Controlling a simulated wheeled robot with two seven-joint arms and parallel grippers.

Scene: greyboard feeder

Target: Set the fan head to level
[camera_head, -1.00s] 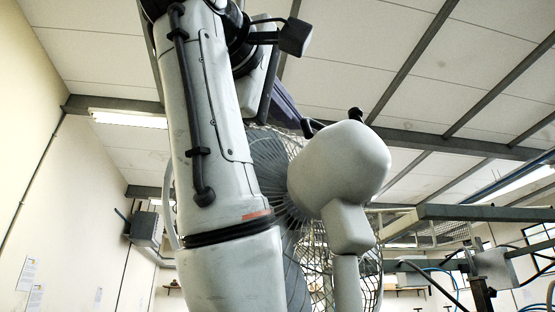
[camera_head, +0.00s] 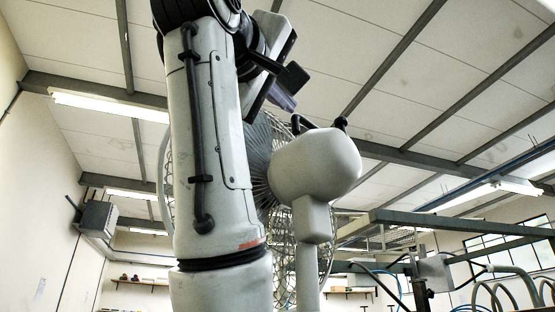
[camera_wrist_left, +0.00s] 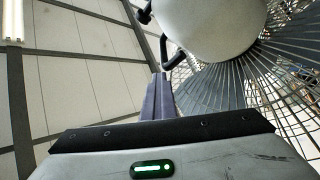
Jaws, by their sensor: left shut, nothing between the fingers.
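The fan head shows from behind in the head view, with a pale rounded motor housing (camera_head: 315,165) on a light neck and post. Its wire cage (camera_head: 283,262) is beyond the housing, partly hidden by my left arm. I cannot tell its exact tilt. Dark handle parts (camera_head: 341,123) stick up from the housing top. My left gripper (camera_head: 284,100) is shut and empty, above and left of the housing. In the left wrist view the shut fingers (camera_wrist_left: 158,98) point toward the dark handle (camera_wrist_left: 172,48), below the housing (camera_wrist_left: 210,25); contact is unclear. My right gripper is out of view.
A grey metal frame (camera_head: 450,222) with hoses and a box stands at the right. A grey wall unit (camera_head: 98,217) hangs at the far left. The space above the fan, up to the ceiling, looks open.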

